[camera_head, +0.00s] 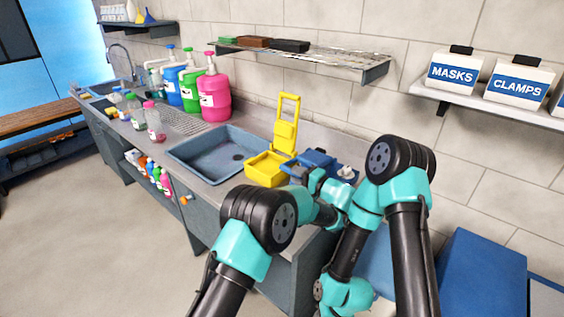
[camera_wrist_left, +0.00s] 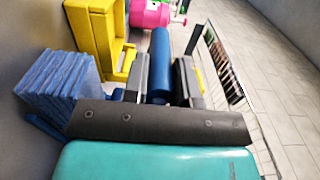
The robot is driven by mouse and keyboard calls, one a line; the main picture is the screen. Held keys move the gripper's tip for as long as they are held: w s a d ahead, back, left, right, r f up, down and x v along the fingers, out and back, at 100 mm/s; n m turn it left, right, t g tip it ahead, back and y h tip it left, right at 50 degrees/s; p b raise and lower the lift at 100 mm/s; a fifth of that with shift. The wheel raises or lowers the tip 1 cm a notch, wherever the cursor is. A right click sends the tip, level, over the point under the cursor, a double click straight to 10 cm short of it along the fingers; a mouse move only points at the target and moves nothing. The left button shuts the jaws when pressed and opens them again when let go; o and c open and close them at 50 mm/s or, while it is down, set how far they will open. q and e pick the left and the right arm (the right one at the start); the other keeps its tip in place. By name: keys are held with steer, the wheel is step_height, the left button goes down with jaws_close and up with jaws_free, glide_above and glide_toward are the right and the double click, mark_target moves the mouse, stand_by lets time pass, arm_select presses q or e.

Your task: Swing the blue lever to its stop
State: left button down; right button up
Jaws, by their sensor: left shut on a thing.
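The blue lever (camera_wrist_left: 160,52) shows in the left wrist view as a smooth blue bar between the two dark fingers of my left gripper (camera_wrist_left: 161,82). The fingers are shut on it. In the head view my left gripper (camera_head: 318,180) is at the near end of the counter, beside the yellow box, and my own arm hides most of the lever there. The lever's pivot and its stop cannot be made out. My right arm folds downward at the right of the head view, and its gripper does not show.
A yellow box (camera_head: 268,168) with a raised lid stands just left of my left gripper, by the sink (camera_head: 215,150). A rough blue stack (camera_wrist_left: 58,88) is close to the gripper in the left wrist view. Colored jugs (camera_head: 213,95) stand farther back. The wall is behind.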

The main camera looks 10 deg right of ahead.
arm_select(q)
steer(key=shift+n, duration=0.4)
steer(key=shift+s+a+f, duration=0.1)
steer(key=shift+f, duration=2.1)
steer(key=c, duration=1.2)
jaws_free()
steer(key=shift+o, duration=1.4)
